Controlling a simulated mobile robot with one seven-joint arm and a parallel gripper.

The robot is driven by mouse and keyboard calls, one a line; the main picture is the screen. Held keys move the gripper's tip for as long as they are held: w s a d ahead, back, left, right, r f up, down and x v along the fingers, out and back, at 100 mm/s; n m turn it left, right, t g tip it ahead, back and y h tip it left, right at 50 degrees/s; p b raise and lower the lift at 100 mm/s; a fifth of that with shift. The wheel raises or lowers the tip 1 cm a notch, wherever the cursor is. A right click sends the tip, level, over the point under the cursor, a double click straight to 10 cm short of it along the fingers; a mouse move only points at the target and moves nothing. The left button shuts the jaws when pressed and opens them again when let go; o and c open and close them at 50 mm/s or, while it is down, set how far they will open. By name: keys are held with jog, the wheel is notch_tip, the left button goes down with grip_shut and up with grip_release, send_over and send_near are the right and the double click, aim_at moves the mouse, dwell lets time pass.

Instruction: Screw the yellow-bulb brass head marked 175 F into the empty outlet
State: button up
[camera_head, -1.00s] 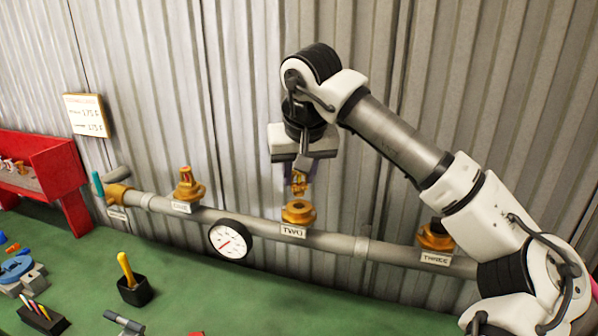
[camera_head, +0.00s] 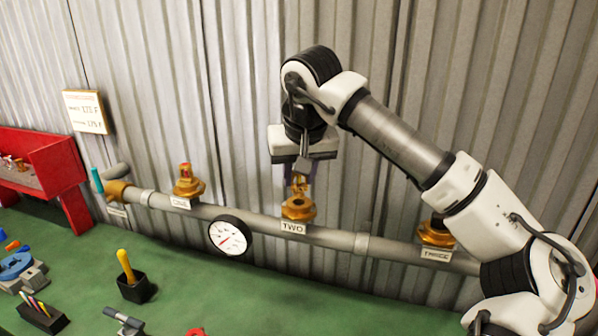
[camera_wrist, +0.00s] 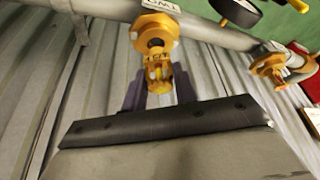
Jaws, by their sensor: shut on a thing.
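My gripper (camera_head: 301,180) is shut on a small brass head (camera_head: 299,187) and points down over outlet TWO (camera_head: 298,208). The wrist view shows the brass head (camera_wrist: 157,72) between the dark fingers, with its end at the open brass outlet (camera_wrist: 155,32). The head's lower end meets or nearly meets the outlet; I cannot tell if it is threaded in. Its bulb colour and marking are not clear. Outlet ONE (camera_head: 187,188) carries a brass head with a red bulb. Outlet THREE (camera_head: 437,234) is partly hidden behind my arm.
A grey pipe (camera_head: 330,237) with a pressure gauge (camera_head: 228,236) runs along a corrugated wall. A sign (camera_head: 85,111) hangs at left above a red bin (camera_head: 50,160). A black cup with a yellow-handled tool (camera_head: 126,266) and other tools lie on the green bench (camera_head: 240,300).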

jog(key=shift+f+b, duration=0.65)
jog(key=shift+f, duration=0.5)
jog(key=m+h, duration=0.1)
jog(key=m, duration=0.2)
jog(key=shift+m+h+b, duration=0.3)
jog(key=shift+m+b, duration=0.05)
jog(key=shift+m, duration=0.05)
jog(key=shift+m+h, duration=0.4)
jog(key=shift+m, duration=0.6)
jog(key=m+h, duration=0.1)
jog(key=m, duration=0.1)
jog(key=shift+r+m, duration=0.1)
jog(key=shift+m, duration=0.3)
jog(key=shift+m+g+h+p, duration=0.45)
jog(key=shift+m+g, duration=0.15)
jog(key=shift+m, duration=0.8)
